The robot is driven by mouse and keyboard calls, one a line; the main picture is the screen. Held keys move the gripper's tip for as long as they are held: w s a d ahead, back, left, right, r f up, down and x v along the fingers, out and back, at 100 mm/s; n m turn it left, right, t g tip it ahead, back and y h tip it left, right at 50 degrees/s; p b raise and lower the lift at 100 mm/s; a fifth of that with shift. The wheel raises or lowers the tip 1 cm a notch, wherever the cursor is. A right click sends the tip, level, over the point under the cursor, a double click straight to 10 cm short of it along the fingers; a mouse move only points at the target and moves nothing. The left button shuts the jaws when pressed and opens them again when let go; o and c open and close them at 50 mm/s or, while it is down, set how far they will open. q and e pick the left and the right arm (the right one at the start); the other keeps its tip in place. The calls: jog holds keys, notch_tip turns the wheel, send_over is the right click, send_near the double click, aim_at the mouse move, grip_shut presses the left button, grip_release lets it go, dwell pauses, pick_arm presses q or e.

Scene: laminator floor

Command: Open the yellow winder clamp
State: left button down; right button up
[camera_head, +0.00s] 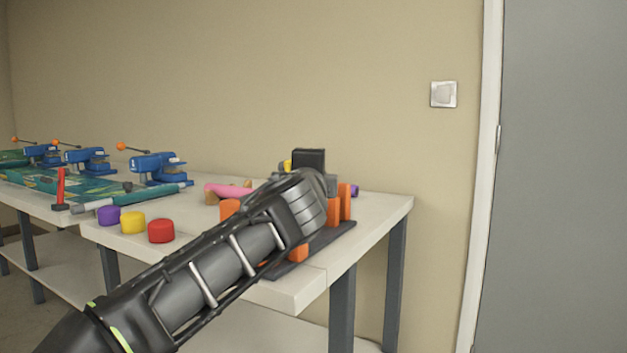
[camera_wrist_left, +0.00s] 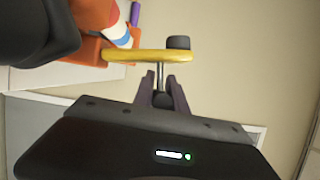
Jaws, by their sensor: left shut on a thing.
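The yellow winder clamp (camera_wrist_left: 140,56) shows in the left wrist view as a flat yellow bar with a thin metal rod and a dark knob (camera_wrist_left: 178,42) at its right end. My left gripper (camera_wrist_left: 162,88) is shut on the clamp's metal rod, just below the yellow bar. In the head view only a small yellow bit (camera_head: 287,166) shows behind my left arm, which hides most of the orange-and-grey winder (camera_head: 345,201). The fingertips are hidden there. My right gripper is in neither view.
Purple, yellow and red round pieces (camera_head: 161,231) stand on the white table (camera_head: 385,208), left of the winder. A pink piece (camera_head: 228,189) lies behind them. Several blue devices (camera_head: 153,165) stand farther left. A wall and a grey door (camera_head: 565,180) are on the right.

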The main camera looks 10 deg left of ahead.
pick_arm(q)
jog(key=shift+d+f, duration=0.1)
jog(key=c, duration=1.3)
grip_release()
jog(key=shift+c, duration=0.2)
jog(key=shift+s, duration=0.1)
jog(key=s, duration=0.7)
jog(key=shift+s+b, duration=0.35)
jog(key=shift+b, duration=0.1)
